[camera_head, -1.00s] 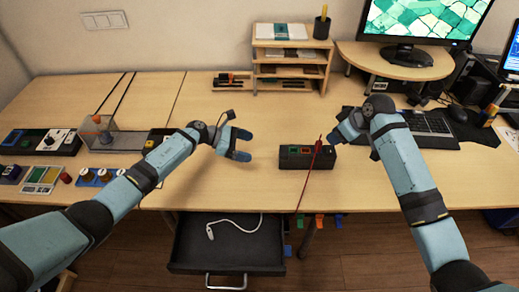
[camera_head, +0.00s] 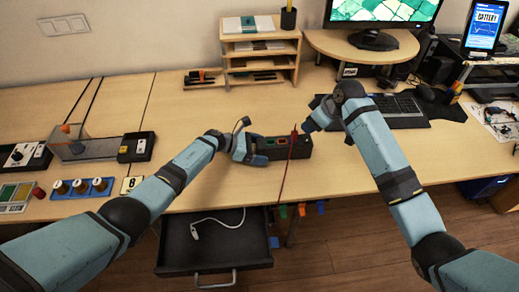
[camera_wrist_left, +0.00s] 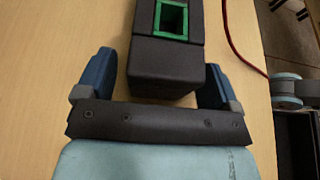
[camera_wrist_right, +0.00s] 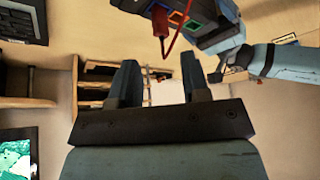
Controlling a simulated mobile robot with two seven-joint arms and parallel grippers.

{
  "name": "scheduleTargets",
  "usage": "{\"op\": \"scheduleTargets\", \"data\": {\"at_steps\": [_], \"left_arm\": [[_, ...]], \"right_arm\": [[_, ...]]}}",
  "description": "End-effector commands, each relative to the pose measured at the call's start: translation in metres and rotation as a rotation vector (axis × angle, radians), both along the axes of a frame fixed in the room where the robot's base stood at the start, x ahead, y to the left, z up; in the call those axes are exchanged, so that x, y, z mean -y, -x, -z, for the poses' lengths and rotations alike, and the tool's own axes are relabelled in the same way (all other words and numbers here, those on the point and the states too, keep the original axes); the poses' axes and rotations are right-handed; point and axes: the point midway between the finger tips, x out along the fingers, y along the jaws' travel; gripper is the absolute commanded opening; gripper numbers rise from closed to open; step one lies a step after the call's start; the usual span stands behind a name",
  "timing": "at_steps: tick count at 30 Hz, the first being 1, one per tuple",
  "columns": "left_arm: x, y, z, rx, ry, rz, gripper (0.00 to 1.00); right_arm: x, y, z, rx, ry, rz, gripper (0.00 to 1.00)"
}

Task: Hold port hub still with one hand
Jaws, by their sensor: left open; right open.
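The port hub (camera_head: 299,149) is a black box with coloured ports, lying on the desk near its front edge. It also shows in the left wrist view (camera_wrist_left: 163,70), with a green-rimmed port, and in the right wrist view (camera_wrist_right: 208,25). My left gripper (camera_head: 257,149) is at the hub's left end. In the left wrist view my left gripper (camera_wrist_left: 160,65) is open, one finger on each side of the hub's end, with gaps visible. A red plug (camera_wrist_right: 160,20) is at the hub's other end. My right gripper (camera_head: 309,113) is open and empty, above and behind the hub's right end.
A red cable (camera_head: 284,182) runs from the hub over the desk's front edge. An open drawer (camera_head: 172,250) with a white cable is below. A keyboard (camera_head: 398,108) is to the right and a wooden shelf (camera_head: 262,63) behind. The desk between hub and shelf is clear.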

Motion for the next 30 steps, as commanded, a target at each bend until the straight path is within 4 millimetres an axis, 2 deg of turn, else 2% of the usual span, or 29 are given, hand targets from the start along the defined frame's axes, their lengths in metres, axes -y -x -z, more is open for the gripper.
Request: {"op": "scheduleTargets", "data": {"at_steps": [5, 12, 13, 15, 20, 30], "left_arm": [[0.0, 0.0, 0.0, 0.0, 0.0, 0.0, 0.87], [0.0, 0.0, 0.0, 0.0, 0.0, 0.0, 0.34], [0.0, 0.0, 0.0, 0.0, 0.0, 0.0, 0.3], [0.0, 0.0, 0.0, 0.0, 0.0, 0.0, 0.3], [0.0, 0.0, 0.0, 0.0, 0.0, 0.0, 0.3], [0.0, 0.0, 0.0, 0.0, 0.0, 0.0, 0.3]], "right_arm": [[0.0, 0.0, 0.0, 0.0, 0.0, 0.0, 0.43], [0.0, 0.0, 0.0, 0.0, 0.0, 0.0, 0.43], [0.0, 0.0, 0.0, 0.0, 0.0, 0.0, 0.43], [0.0, 0.0, 0.0, -0.001, 0.001, 0.001, 0.36], [-0.007, -0.004, -0.003, -0.054, 0.017, 0.079, 0.36], [-0.034, -0.017, -0.021, -0.291, 0.148, 0.588, 0.36]]}}
